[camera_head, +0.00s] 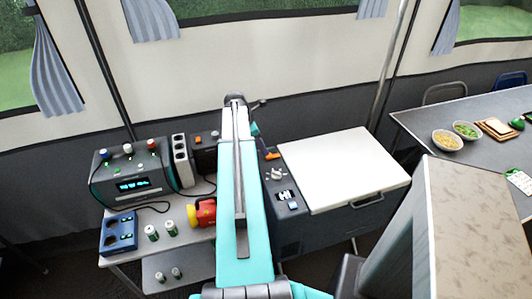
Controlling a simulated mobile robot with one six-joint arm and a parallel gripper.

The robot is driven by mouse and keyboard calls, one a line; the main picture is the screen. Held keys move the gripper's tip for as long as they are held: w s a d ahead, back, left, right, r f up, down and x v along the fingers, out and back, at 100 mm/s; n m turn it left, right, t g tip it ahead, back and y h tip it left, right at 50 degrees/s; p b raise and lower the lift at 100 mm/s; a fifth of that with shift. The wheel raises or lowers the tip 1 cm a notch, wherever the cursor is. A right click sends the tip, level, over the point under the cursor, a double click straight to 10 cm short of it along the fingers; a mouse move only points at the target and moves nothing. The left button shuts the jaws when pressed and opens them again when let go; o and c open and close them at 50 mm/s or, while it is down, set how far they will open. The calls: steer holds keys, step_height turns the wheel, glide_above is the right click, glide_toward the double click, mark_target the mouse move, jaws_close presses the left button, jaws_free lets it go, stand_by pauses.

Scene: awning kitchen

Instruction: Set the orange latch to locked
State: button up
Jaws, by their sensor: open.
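An orange latch (272,156) sits on the dark control panel (284,222) at the left side of a white-lidded box (345,165). It looks like a small slanted bar; its exact setting is too small to read. My teal arm reaches forward over the space left of the panel. My gripper (256,122) is at the arm's far end, largely hidden behind the arm, open, just beyond and left of the latch. It appears apart from the latch, though the gap is hard to judge.
The panel also holds a grey knob (276,174) and switches. At left are a power station (130,174), a blue box (118,232), a red-yellow lantern (203,212) and several batteries. A dining table (425,125) with bowls stands at right. The white lid is bare.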

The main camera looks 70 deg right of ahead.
mark_target(273, 156)
steer(key=shift+p+x, duration=0.35)
steer(key=shift+x, duration=2.25)
steer(key=shift+c, duration=0.4)
jaws_close()
